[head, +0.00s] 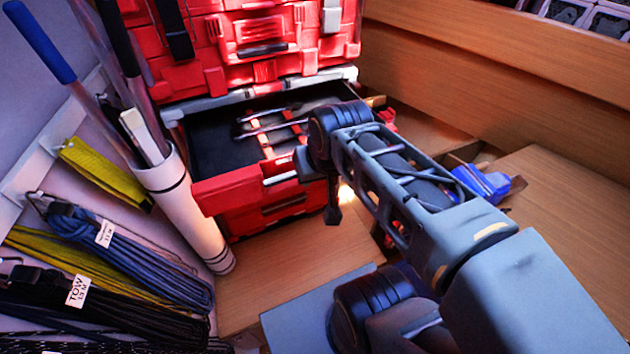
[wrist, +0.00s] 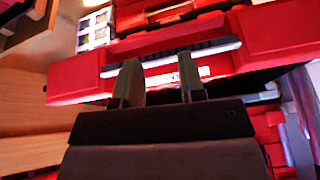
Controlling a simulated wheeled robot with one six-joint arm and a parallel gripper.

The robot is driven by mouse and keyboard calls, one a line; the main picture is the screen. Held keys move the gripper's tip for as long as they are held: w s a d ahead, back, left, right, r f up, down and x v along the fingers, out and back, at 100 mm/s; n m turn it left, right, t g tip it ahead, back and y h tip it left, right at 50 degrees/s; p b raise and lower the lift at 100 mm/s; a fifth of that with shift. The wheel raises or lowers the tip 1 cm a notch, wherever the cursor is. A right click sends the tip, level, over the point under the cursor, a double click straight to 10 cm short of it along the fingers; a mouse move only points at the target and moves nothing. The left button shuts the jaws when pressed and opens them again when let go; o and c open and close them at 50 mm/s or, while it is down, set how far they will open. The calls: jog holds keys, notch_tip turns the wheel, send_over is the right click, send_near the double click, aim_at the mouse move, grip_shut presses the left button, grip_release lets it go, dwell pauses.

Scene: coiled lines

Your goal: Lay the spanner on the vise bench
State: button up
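In the head view, a silver spanner (head: 262,127) lies in the open dark-lined drawer (head: 215,145) of a red tool chest, with another long metal tool close beside it. A blue vise (head: 482,183) sits at the right on a wooden bench (head: 570,200), partly behind my arm. My gripper (wrist: 158,82) shows in the wrist view with its two fingers apart and nothing between them. The fingers are in front of a red drawer front (wrist: 75,82) with a grey bar; I cannot tell whether they touch it. In the head view my arm's end hides the drawer's right side.
A white tube (head: 185,205) holding long poles stands left of the chest. Coiled blue, yellow and black lines (head: 150,265) hang at the left wall. A wooden partition (head: 500,70) runs behind the bench. The wooden floor before the chest (head: 290,255) is partly clear.

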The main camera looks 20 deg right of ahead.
jog(key=shift+o, duration=0.2)
jog(key=shift+s+f+n, duration=0.35)
jog(key=shift+n, duration=0.05)
notch_tip(320, 180, up, 8)
jog(key=r+n+g+b, duration=0.15)
jog(key=n+g, duration=0.35)
jog(key=n, duration=1.3)
send_over(277, 141)
jog(key=f, duration=0.1)
jog(key=shift+n, duration=0.3)
notch_tip(277, 141, down, 8)
jog(key=shift+f+b, duration=0.1)
jog(key=shift+b, duration=0.35)
jog(key=shift+f+p, duration=0.6)
jog(key=shift+f, duration=2.05)
jog(key=shift+f, duration=0.1)
jog(key=shift+c, duration=0.4)
grip_shut()
